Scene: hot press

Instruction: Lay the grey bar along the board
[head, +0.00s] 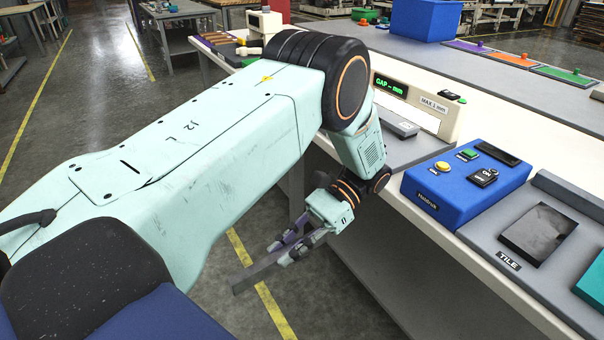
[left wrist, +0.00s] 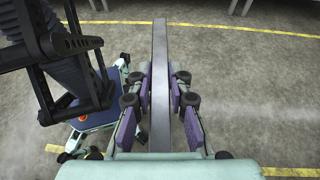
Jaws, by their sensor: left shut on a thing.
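The grey bar (head: 254,274) is held by my left gripper (head: 290,244) off the near edge of the bench, above the floor. In the left wrist view the bar (left wrist: 160,60) runs lengthwise between the two purple-padded fingers of the left gripper (left wrist: 160,95), and its far end sticks out well beyond them. The fingers are shut on it. I cannot make out a board for the bar with certainty in either view. My right gripper is not in view.
The bench holds a gap gauge (head: 420,104) with a green display, a blue button box (head: 466,177) and a dark tile (head: 538,233) by a TILE label. Farther back are a blue bin (head: 425,18) and coloured panels (head: 515,59). Open floor lies left of the bench.

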